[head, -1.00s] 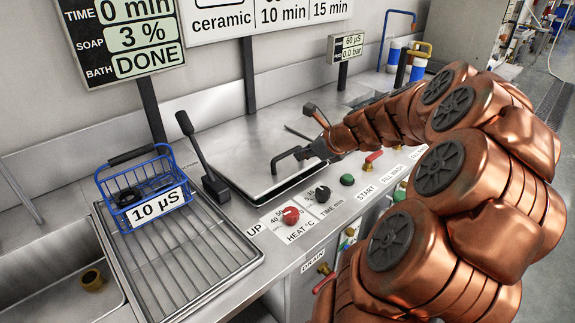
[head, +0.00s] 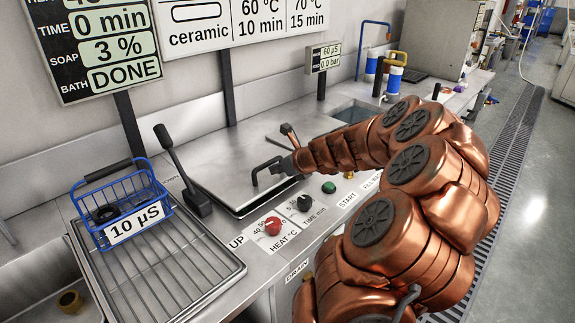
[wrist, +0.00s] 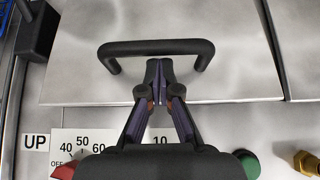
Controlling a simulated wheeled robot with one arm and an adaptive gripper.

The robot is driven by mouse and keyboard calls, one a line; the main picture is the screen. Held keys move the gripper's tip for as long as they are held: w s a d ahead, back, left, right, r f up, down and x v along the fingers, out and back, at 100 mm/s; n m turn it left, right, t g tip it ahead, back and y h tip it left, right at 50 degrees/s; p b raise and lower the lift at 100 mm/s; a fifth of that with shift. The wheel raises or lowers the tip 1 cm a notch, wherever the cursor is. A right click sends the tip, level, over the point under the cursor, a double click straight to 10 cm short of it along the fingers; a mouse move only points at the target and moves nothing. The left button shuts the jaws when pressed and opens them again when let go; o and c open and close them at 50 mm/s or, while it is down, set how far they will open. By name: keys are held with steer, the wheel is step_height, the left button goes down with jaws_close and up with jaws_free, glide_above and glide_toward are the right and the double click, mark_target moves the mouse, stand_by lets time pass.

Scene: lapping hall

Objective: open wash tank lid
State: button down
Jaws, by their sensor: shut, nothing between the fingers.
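The wash tank lid (head: 222,162) is a flat steel plate in the counter, with a dark line along its front edge. It lies flat or nearly so; I cannot tell whether it is slightly raised. Its black bar handle (head: 256,173) also shows in the wrist view (wrist: 150,47). My gripper (wrist: 158,72) is shut and empty. Its fingertips are over the lid's front part, between the handle's two legs and close to the bar. I cannot tell whether they touch it. In the head view my gripper (head: 283,166) is partly hidden by my arm.
A black lever (head: 178,165) stands left of the lid. A blue wire basket (head: 122,204) sits on a drain rack (head: 160,285). Red (head: 272,226), black (head: 304,202) and green (head: 329,187) controls line the counter front. A signboard stands behind on posts.

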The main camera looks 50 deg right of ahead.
steer(key=shift+w+f, duration=0.45)
steer(key=shift+w, duration=0.1)
